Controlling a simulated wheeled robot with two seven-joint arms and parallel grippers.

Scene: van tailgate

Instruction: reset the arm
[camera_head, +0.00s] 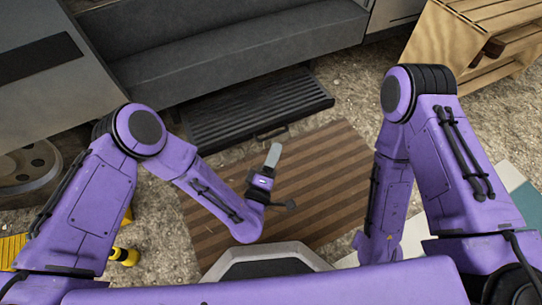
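My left arm comes in from the left, bends at the elbow and runs down to a wrist near the middle. My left gripper (274,157) points up and away from me over the brown striped mat. I see its grey finger part nearly edge-on, so whether it is open or shut is unclear. Nothing shows held at its tip. My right arm bends at a raised elbow, and its forearm hangs down on the right. Its gripper does not show.
A grey bench seat (230,50) in the van stands behind a black ribbed step (260,108). The striped mat (325,185) lies on gravel. A wooden pallet-like crate (450,45) stands at upper right. Yellow items (125,256) lie at lower left, close to my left arm.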

